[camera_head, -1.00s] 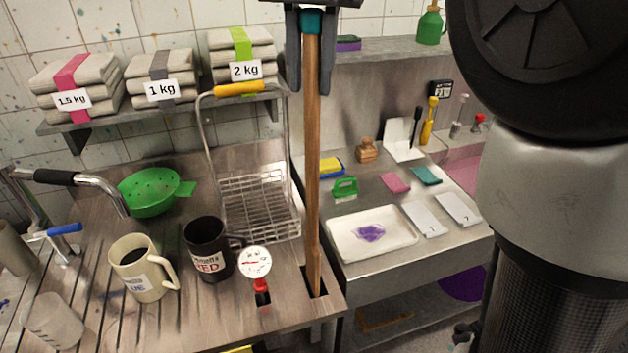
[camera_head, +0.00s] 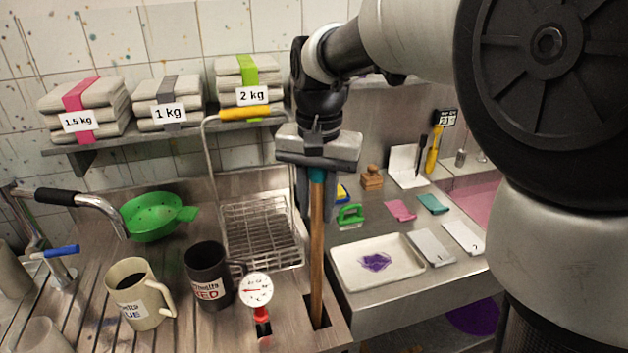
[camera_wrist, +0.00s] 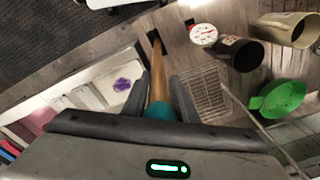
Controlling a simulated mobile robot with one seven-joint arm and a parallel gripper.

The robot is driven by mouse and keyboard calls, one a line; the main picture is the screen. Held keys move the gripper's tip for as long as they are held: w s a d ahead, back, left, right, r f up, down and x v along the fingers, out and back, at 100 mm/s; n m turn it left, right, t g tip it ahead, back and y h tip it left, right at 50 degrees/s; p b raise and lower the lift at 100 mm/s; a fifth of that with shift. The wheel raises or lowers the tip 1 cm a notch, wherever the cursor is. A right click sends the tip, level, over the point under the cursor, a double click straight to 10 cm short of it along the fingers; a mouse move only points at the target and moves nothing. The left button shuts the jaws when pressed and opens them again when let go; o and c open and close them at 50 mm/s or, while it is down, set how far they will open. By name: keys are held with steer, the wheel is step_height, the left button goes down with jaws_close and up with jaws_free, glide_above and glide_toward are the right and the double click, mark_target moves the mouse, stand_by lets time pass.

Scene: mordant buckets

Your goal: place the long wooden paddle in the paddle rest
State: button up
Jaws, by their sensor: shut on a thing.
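The long wooden paddle (camera_head: 317,255) stands nearly upright, with a teal band at its upper end. My gripper (camera_head: 317,205) is shut on this upper end from above. The paddle's lower end goes down into the dark rectangular slot of the paddle rest (camera_head: 323,322) at the bench's front right; the part below the bench top is hidden. In the wrist view, my gripper (camera_wrist: 161,88) has a finger on each side of the paddle (camera_wrist: 156,70), which runs to the slot (camera_wrist: 152,38).
A dial thermometer (camera_head: 256,288) with a red part stands just left of the slot. A black mug (camera_head: 207,275), a cream mug (camera_head: 132,292) and a wire basket (camera_head: 258,232) are further left. A white tray (camera_head: 345,272) lies on the right-hand table.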

steer(key=shift+f, duration=0.75)
steer(key=shift+f, duration=0.2)
steer(key=o, duration=1.1)
steer(key=shift+r, duration=0.15)
steer(key=r, duration=0.8)
steer(key=r+p, duration=0.1)
steer(key=r, duration=0.3)
steer(key=shift+s+d, duration=0.1)
steer(key=shift+s, duration=0.25)
